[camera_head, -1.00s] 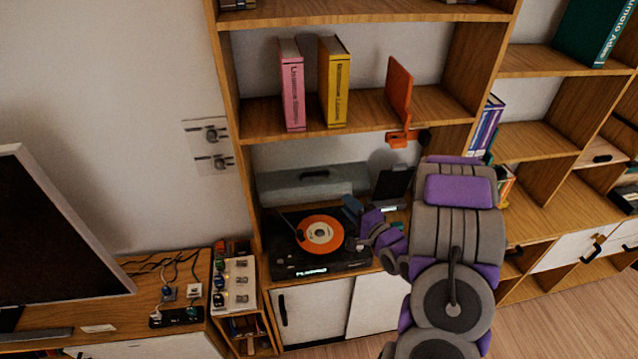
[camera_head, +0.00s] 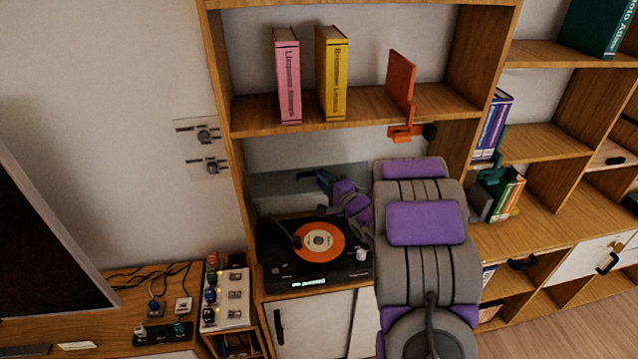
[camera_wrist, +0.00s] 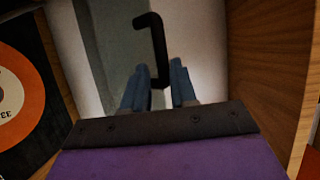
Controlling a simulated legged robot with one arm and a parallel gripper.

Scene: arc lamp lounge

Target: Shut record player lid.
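The record player (camera_head: 290,275) stands in the shelf bay with an orange-labelled disc on it. Its translucent grey lid (camera_head: 283,184) stands raised behind it. My gripper (camera_head: 322,178) is in front of the lid, by its black handle (camera_head: 306,174). In the wrist view, the lid (camera_wrist: 112,45) and its black handle (camera_wrist: 157,45) show ahead. My gripper (camera_wrist: 157,88) has its two blue fingers apart, with the near end of the handle between them. I cannot tell whether either finger touches the handle. My arm hides the right part of the bay.
A wooden shelf (camera_head: 365,108) with books and an orange bookend (camera_head: 401,82) is above my gripper. A wooden side wall (camera_wrist: 268,65) is close on the right in the wrist view. A low unit with switches (camera_head: 233,300) stands left of the player.

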